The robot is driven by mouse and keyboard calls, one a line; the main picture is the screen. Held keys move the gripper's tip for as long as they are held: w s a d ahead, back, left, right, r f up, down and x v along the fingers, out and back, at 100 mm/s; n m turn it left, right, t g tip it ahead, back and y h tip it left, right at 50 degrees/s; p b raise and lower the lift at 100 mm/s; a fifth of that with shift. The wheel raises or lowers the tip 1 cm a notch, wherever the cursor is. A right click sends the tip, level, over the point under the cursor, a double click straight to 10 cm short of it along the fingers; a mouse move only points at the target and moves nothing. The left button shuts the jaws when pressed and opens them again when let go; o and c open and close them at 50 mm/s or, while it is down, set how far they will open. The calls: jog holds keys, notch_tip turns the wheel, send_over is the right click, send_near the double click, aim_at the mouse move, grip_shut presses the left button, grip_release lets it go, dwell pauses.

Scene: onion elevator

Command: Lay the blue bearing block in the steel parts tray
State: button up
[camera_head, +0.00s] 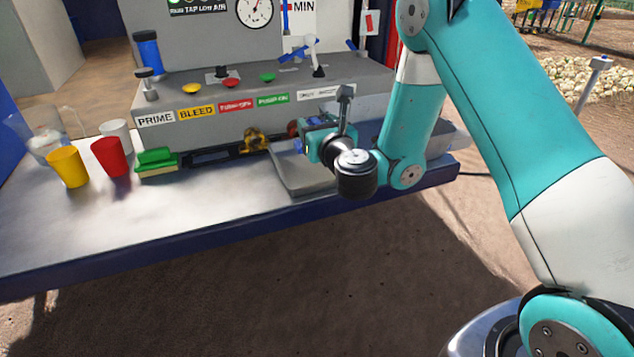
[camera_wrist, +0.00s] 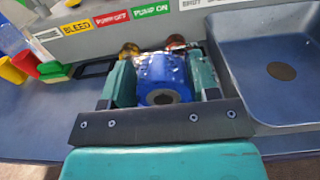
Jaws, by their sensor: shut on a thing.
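My gripper (camera_wrist: 161,68) is shut on the blue bearing block (camera_wrist: 150,70), with one teal finger at each side. The block has a dark round bore facing the wrist camera. In the head view my gripper (camera_head: 318,137) is over the bench's right part, and the block is mostly hidden by it. The grey steel parts tray (camera_head: 291,181) lies below and around it, partly hidden by my wrist. In the wrist view the tray (camera_wrist: 238,88) is right of the block, with a dark round spot on its floor. I cannot tell the block's height.
A green sponge (camera_head: 156,160), red cup (camera_head: 109,157), yellow cup (camera_head: 68,167) and white cup (camera_head: 116,133) stand left. The bench's front middle (camera_head: 205,205) is clear.

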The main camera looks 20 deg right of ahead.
notch_tip(320, 180, down, 9)
jog(key=b, duration=0.6)
jog(key=shift+f, duration=0.1)
jog(key=shift+f, duration=0.25)
jog(key=o, duration=1.2)
jog(key=shift+r, duration=0.1)
